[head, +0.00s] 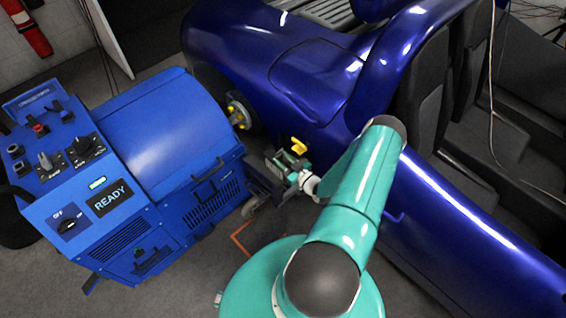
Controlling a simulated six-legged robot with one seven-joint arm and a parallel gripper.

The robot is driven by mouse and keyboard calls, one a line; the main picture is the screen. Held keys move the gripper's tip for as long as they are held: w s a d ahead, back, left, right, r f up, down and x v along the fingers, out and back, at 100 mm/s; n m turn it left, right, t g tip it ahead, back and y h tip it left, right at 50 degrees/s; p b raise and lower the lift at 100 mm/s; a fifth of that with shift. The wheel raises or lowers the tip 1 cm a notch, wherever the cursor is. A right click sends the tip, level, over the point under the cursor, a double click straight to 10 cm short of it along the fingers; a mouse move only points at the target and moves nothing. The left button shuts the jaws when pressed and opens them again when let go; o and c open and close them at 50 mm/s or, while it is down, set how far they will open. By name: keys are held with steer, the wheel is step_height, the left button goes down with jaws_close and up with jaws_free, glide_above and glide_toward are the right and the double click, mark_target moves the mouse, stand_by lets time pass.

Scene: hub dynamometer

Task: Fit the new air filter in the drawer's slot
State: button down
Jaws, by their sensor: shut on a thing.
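My gripper (284,163) is at the end of my teal arm, in the gap between the blue machine (150,130) and the blue car. It is shut on a dark flat object (262,180), small and partly hidden. I cannot tell from this view whether it is the new air filter. The machine's right side has vented panels and a dark handle (208,172). A lower front panel with a small latch (150,262) also shows. I cannot make out an open drawer or its slot.
The blue car (270,60) stands close behind and to the right of my arm. A yellow part (299,146) shows beside my gripper. Grey floor is free at the bottom left.

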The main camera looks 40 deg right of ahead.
steer(key=shift+f, duration=0.85)
steer(key=shift+f, duration=0.15)
steer(key=c, duration=0.9)
jaws_free()
steer(key=s, duration=1.2)
steer(key=shift+d, duration=0.15)
